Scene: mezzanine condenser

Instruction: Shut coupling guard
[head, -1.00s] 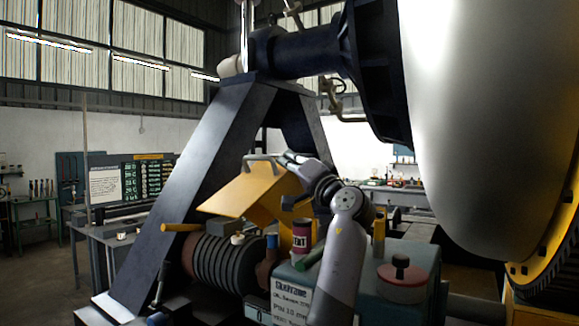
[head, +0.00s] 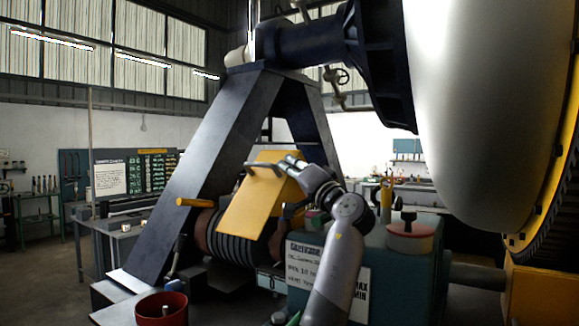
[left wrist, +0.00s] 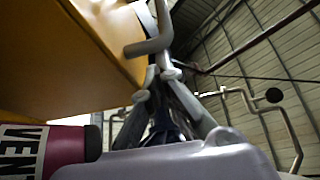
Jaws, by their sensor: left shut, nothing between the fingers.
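The yellow coupling guard (head: 247,208) hangs slanted over the dark ribbed coupling (head: 215,243) in the head view. It covers the coupling's right part, and the left part is bare. A grey bar handle (head: 263,167) stands on the guard's upper part. My left gripper (head: 287,161) is shut and empty beside the handle, at the guard's upper right. In the left wrist view the guard (left wrist: 65,60) fills the upper left, its handle (left wrist: 152,40) is just beyond my fingertips (left wrist: 155,85). I cannot tell whether they touch the guard. My right gripper is not in view.
A teal housing (head: 405,262) with a red-brown cap (head: 410,237) stands right of my arm. A maroon cylinder lettered VENT (left wrist: 50,150) is close to my left gripper. A red bucket (head: 162,309) stands at front left.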

